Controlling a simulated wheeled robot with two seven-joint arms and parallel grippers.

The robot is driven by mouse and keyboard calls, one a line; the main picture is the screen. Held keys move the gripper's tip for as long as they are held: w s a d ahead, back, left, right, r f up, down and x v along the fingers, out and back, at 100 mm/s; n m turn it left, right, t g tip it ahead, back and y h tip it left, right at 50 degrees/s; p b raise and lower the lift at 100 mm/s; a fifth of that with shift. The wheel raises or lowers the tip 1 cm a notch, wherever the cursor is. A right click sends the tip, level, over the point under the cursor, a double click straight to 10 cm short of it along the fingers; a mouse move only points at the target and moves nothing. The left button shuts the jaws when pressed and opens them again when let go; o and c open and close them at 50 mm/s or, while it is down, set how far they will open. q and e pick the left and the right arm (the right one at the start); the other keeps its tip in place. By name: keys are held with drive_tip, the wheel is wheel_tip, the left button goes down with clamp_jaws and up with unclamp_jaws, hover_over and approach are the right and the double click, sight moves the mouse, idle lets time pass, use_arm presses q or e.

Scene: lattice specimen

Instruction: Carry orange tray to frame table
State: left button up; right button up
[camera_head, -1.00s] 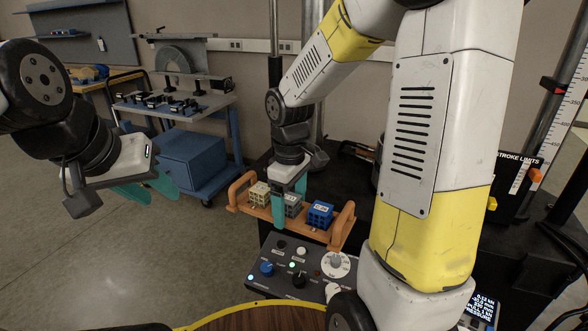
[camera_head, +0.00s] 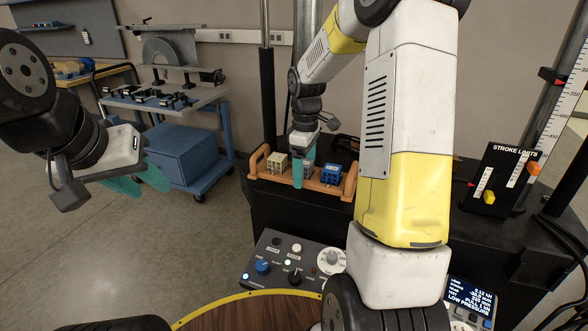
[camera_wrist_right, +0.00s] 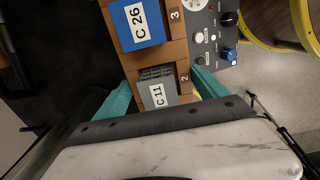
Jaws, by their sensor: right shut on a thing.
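The orange tray (camera_head: 325,188) has a raised handle at each end and carries a beige block (camera_head: 277,162), a grey block (camera_wrist_right: 158,92) and a blue block (camera_head: 330,174). My right gripper (camera_head: 303,177) is shut on the tray's middle, its teal fingers on the tray's two long sides around the grey block's slot. The tray looks level, at the left front part of the black frame table (camera_head: 290,220). I cannot tell whether it touches the top. My left gripper (camera_head: 140,183) is empty, its fingers apart, off to the left above the floor.
A control console (camera_head: 290,262) with knobs is in front of the frame table. A stroke limits panel (camera_head: 500,180) and a display (camera_head: 470,300) are at right. A round wooden table (camera_head: 250,312) is nearest me. A blue cart (camera_head: 185,155) stands behind left.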

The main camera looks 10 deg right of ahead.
drive_tip(key=shift+w+d+f, duration=0.15)
drive_tip(key=shift+w+d, duration=0.15)
drive_tip(key=shift+w, duration=0.1)
drive_tip(key=shift+f, duration=1.65)
drive_tip(key=shift+f, duration=0.1)
drive_tip(key=o, duration=1.4)
drive_tip(key=shift+o, duration=0.2)
